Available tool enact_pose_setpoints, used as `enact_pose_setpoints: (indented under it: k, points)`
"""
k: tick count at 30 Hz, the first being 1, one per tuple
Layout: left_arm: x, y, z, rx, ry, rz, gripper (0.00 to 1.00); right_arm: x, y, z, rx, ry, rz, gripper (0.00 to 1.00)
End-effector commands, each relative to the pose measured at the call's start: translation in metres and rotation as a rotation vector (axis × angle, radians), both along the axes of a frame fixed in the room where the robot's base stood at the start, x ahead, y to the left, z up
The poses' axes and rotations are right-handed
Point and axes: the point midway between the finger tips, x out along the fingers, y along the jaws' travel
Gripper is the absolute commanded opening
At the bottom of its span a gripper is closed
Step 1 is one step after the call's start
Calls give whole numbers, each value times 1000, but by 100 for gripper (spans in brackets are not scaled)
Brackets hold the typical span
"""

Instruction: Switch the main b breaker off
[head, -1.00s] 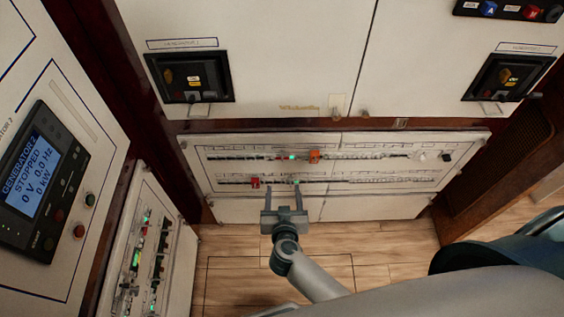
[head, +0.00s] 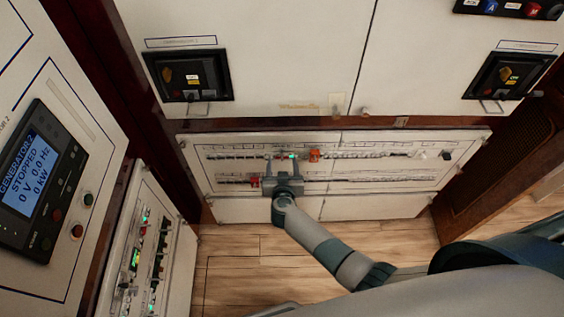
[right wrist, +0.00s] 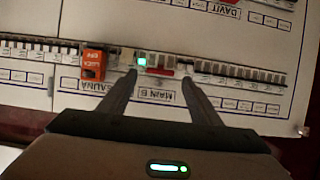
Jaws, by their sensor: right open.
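The main b breaker (right wrist: 160,71) shows in the right wrist view as a block with a red bar and a lit green lamp (right wrist: 142,60), above an upside-down MAIN B label (right wrist: 158,91). I cannot tell whether the tips touch the panel. My left gripper is not in view.
The floor (head: 395,236) before the panel is clear.

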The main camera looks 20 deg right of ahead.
Motion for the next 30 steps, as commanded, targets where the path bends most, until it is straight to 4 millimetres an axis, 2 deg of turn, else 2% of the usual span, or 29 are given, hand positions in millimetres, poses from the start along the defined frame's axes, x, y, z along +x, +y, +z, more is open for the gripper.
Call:
enact_pose_setpoints:
  k: [6,16,17,21,22,30]
  points:
    - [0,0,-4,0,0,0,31,15,-4,-7,-1,0,0,58]
    - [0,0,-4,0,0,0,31,16,-5,-7,1,0,1,58]
    - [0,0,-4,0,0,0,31,16,-5,-7,1,0,1,55]
    - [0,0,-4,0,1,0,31,16,-5,-7,1,0,0,22]
    - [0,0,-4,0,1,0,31,16,-5,-7,1,0,0,16]
    - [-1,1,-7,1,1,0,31,16,-4,-9,-1,-6,0,17]
